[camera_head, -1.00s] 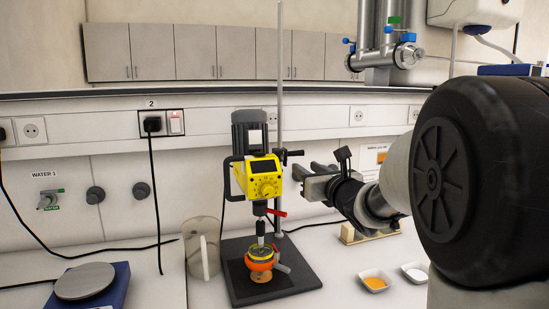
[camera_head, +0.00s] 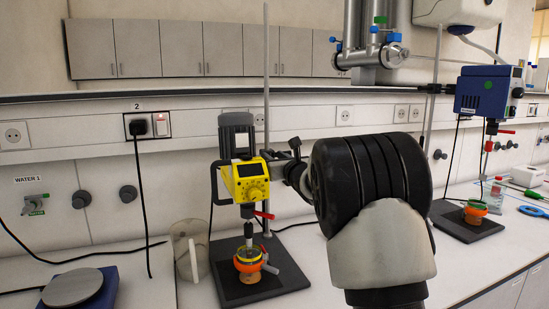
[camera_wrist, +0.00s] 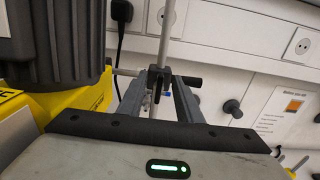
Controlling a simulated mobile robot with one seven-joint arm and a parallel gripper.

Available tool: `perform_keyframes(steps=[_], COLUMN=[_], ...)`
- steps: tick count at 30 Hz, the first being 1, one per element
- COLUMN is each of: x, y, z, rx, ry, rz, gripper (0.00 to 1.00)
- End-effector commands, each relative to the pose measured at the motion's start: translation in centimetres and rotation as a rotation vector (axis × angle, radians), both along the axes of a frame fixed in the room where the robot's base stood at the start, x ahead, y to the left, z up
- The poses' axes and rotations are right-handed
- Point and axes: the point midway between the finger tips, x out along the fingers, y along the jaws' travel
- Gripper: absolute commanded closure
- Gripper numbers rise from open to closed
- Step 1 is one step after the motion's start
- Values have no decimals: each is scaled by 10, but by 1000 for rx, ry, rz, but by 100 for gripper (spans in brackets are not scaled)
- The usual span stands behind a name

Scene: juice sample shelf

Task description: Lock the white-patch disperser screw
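The yellow disperser (camera_head: 246,181) with a dark motor top stands on the bench in the head view. Its white patch, visible on the motor earlier, is not clear now. In the wrist view, its yellow body (camera_wrist: 92,98) and dark motor (camera_wrist: 55,40) fill the left. A black clamp screw (camera_wrist: 190,81) sits at the vertical pole, beyond my fingers; the clamp also shows in the head view (camera_head: 295,146). My gripper (camera_wrist: 158,88) is open, its two fingers apart and pointing at the clamp, one to each side. I cannot tell whether they touch it.
A blue disperser (camera_head: 482,92) with a green patch stands at the right. An orange-ringed vessel (camera_head: 247,265) is under the yellow disperser. A clear beaker (camera_head: 188,250) stands left of it, and a blue-based plate device (camera_head: 73,287) at the front left. The pole (camera_head: 267,75) rises behind.

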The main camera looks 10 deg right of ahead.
Motion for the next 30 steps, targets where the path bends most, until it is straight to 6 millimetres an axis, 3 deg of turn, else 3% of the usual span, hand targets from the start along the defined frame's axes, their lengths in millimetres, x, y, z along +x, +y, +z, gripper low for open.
perform_keyframes(steps=[5,10,11,23,30], x=[0,0,0,0,0], y=[0,0,0,-1,-3], z=[0,0,0,-2,-4], rx=[0,0,0,56,211], ry=[0,0,0,12,41], rz=[0,0,0,-1,-1], gripper=[70,98,100,100,100])
